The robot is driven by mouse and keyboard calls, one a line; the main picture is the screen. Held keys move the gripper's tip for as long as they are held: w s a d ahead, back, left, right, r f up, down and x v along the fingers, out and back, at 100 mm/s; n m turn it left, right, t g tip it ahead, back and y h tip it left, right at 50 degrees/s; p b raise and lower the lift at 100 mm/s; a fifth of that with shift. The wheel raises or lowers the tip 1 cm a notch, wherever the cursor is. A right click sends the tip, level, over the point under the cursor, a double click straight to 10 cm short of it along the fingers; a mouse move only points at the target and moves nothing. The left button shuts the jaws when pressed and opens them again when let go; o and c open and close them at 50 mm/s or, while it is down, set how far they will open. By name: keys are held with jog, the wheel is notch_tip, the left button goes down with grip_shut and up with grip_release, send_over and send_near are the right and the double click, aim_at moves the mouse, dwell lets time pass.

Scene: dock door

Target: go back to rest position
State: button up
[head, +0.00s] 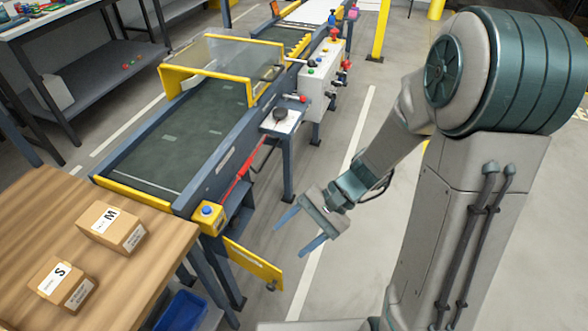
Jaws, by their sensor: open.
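My gripper (301,234) is open and empty. Its two blue fingers point down and to the left, over the floor to the right of the conveyor. It touches nothing that I can see. My arm is bent down in front of my column at the right of the head view.
A wooden table (150,222) at the lower left holds two cardboard boxes, one marked M (112,229) and one marked S (65,285). A conveyor (190,130) with yellow guards runs behind it. A yellow flap (254,264) and blue bin (182,310) sit low. Floor right of the conveyor is clear.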

jog(key=s+d+r+n+t+h+p, duration=0.1)
jog(key=d+r+n+t+h+p, duration=0.2)
jog(key=d+r, duration=0.3)
jog(key=s+d+r+n+t+h+p, duration=0.1)
jog(key=d+r+n+t+h+p, duration=0.2)
jog(key=r, duration=1.1)
jog(key=d+h+p, duration=0.2)
jog(key=d+h, duration=0.1)
jog(key=d, duration=0.1)
jog(key=shift+s+t+p, duration=0.2)
jog(key=shift+t+p, duration=0.1)
jog(key=shift+t, duration=0.1)
